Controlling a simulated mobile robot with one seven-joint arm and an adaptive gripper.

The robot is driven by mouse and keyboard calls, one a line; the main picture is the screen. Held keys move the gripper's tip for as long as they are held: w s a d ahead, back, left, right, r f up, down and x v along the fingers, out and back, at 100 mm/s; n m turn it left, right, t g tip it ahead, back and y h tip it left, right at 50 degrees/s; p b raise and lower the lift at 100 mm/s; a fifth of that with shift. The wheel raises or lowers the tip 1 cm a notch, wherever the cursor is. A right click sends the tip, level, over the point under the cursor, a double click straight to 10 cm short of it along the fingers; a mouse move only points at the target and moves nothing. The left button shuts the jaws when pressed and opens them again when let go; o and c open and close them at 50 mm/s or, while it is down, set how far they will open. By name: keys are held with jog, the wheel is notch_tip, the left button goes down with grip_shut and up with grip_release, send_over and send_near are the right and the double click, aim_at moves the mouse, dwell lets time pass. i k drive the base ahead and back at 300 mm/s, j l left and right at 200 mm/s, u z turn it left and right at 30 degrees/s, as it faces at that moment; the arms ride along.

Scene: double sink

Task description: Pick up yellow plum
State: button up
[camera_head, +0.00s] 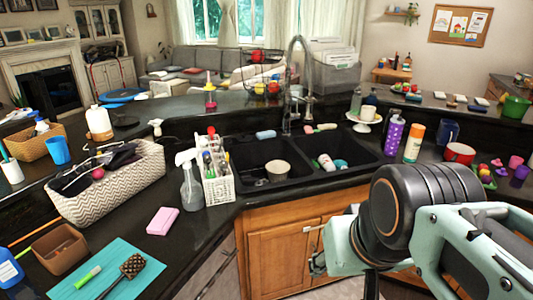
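I cannot make out the yellow plum with certainty. A small yellow piece (487,180) shows among colourful items on the right counter, too small to identify. Round red and orange-yellow things (259,87) are in a wire basket behind the sink, also too small to tell. My arm fills the lower right of the view. What looks like my gripper (318,262) is in front of the wooden cabinet below the sink, apart from the counter items. Its fingers are small and partly hidden, so I cannot see whether it is open or shut.
A black double sink (240,186) holds a bowl (278,171) and several other items. A woven basket (112,188), spray bottle (190,180) and pink sponge (162,221) stand on the left counter. A purple bottle (393,134) and red pot (460,154) stand at right.

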aim_at(482, 172)
jog(key=l+z, duration=0.1)
jog(key=z, duration=0.9)
jog(key=i+l+z, duration=0.1)
jog(key=z, duration=0.4)
jog(key=i+j, duration=0.15)
jog(key=i, duration=0.25)
jog(key=i+j, duration=0.1)
jog(key=i, duration=0.35)
jog(key=i+j+z, duration=0.1)
jog(key=i, duration=0.3)
